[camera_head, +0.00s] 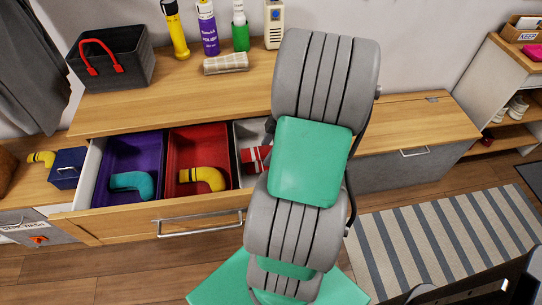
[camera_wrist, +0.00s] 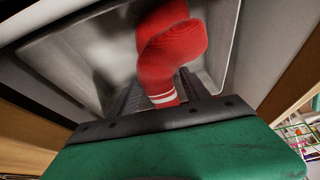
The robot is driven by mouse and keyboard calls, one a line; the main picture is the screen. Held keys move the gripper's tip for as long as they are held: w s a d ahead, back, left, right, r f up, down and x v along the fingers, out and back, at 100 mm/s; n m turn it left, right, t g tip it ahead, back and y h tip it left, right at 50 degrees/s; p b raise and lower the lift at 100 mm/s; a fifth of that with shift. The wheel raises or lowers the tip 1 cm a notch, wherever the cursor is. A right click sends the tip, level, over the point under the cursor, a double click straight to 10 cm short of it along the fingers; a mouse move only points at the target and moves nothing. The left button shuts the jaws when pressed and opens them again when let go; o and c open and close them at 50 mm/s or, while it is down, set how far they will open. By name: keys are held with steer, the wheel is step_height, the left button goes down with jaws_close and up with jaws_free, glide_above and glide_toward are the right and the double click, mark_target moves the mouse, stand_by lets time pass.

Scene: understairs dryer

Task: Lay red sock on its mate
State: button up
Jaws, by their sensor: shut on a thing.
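A red sock (camera_wrist: 172,52) with white stripes near its cuff shows in the wrist view, and my gripper (camera_wrist: 160,84) is shut on it near the striped end. The rest of the sock extends over a grey-white compartment (camera_wrist: 92,62). In the head view, red fabric with white stripes (camera_head: 250,160) shows in the drawer's grey compartment (camera_head: 243,133), partly hidden by my arm. My gripper is hidden behind my arm in the head view.
The open drawer also has a purple compartment (camera_head: 118,193) with a teal sock (camera_head: 132,182) and a red compartment (camera_head: 185,137) with a yellow sock (camera_head: 205,176).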

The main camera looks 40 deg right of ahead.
steer(key=f, duration=0.4)
steer(key=shift+d, duration=0.4)
steer(key=shift+s+f+b, duration=0.1)
steer(key=shift+f+b, duration=0.35)
steer(key=o, duration=1.3)
steer(key=shift+o, duration=0.2)
